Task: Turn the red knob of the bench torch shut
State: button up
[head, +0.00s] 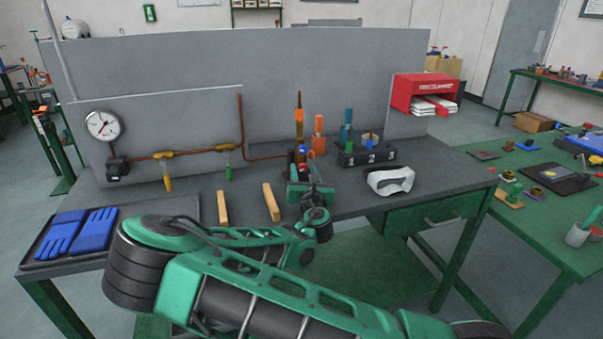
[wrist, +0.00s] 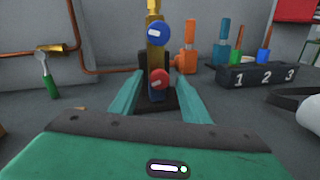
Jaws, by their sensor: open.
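The bench torch (wrist: 155,60) stands upright in the wrist view, a brass body on a dark base. Its red knob (wrist: 159,78) faces me low on the body, with a blue knob (wrist: 159,33) above it. My gripper (wrist: 158,82) is open, its two green fingers pointing at the torch on either side of the red knob. I cannot tell whether they touch it. In the head view, my gripper (head: 306,170) is in front of the torch (head: 299,125) and hides its lower part. The blue knob shows there, but the red one is hard to make out.
An orange tool (wrist: 189,48) and a black rack (wrist: 256,76) numbered 1 to 3 stand to the right. A copper pipe (head: 242,130) with a gauge (head: 103,125) runs at left. White goggles (head: 390,180), wooden blocks (head: 271,202) and blue gloves (head: 78,232) lie on the bench.

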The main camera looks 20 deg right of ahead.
jog(key=shift+a, duration=0.1)
jog(key=c, duration=1)
jog(key=shift+c, duration=0.2)
